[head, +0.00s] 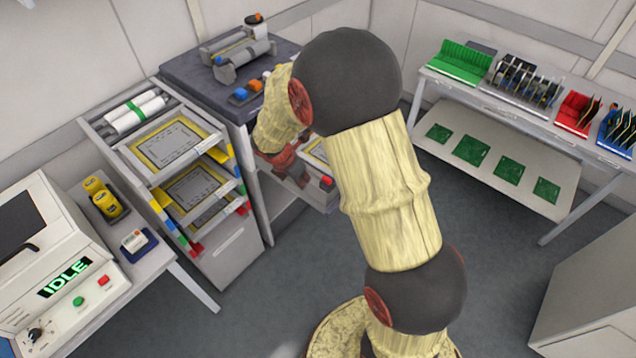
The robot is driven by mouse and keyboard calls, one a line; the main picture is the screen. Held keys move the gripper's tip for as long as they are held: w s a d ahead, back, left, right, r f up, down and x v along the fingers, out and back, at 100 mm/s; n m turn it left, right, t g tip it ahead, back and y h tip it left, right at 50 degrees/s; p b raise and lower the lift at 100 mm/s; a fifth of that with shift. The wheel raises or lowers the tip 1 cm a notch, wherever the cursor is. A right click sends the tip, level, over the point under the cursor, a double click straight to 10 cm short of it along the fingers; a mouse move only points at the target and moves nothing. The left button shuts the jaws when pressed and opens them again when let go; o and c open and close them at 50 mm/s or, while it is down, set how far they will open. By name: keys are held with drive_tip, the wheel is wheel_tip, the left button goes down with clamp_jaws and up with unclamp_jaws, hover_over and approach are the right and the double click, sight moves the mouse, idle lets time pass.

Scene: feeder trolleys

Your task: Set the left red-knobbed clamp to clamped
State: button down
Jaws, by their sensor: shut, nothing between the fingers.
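A red knob (327,181) shows at the right front of the low feeder trolley (318,197), just right of my gripper. I cannot tell from this view whether its clamp is clamped or released. A left red-knobbed clamp is not clearly visible; my gripper and arm cover the left part of that trolley. My gripper (293,172) points down at the trolley's front left, shut and empty. Its fingertips are small and partly hidden, so I cannot tell whether they touch anything.
A dark-topped cabinet (190,73) with rollers and coloured knobs stands behind. A shelf table (500,110) stands at right. The grey floor between is open.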

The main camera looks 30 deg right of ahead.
sight(325, 178)
drive_tip(key=w+d+f+b, duration=0.2)
drive_tip(key=d+f, duration=0.5)
drive_tip(key=f, duration=0.2)
drive_tip(key=shift+w+d, duration=0.15)
drive_tip(key=shift+w, duration=0.15)
drive_tip(key=shift+f, duration=0.1)
drive_tip(key=d, duration=0.1)
drive_tip(key=w+d+p, duration=0.1)
drive_tip(key=d, duration=0.1)
drive_tip(key=shift+p, duration=0.3)
drive_tip(key=shift+w+d, duration=0.1)
drive_tip(key=shift+d, duration=0.15)
drive_tip(key=shift+a, duration=0.1)
